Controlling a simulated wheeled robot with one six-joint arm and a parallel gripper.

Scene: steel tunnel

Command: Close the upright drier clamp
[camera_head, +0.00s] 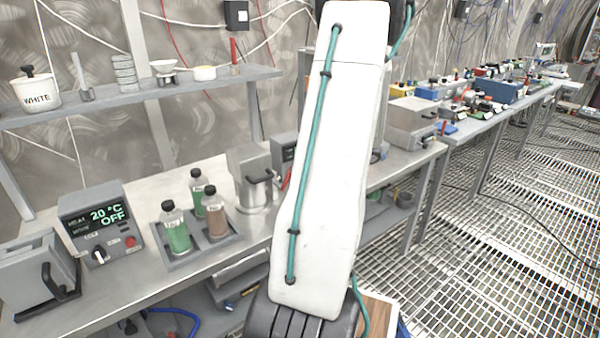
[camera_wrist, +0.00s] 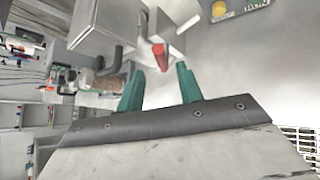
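The upright drier appears to be the grey metal unit (camera_head: 250,168) with a black handle, on the bench left of my arm in the head view. A red-tipped lever (camera_head: 285,182), likely its clamp, shows at its right side, partly hidden by my arm. In the wrist view the red grip (camera_wrist: 160,57) points toward me, just ahead of the gap between my fingers. The head view hides my gripper behind my arm.
A rack (camera_head: 212,240) of capped bottles and a heater control box (camera_head: 100,225) stand left of the unit. A shelf (camera_head: 150,92) runs above the bench. Grating floor (camera_head: 490,240) at right is open.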

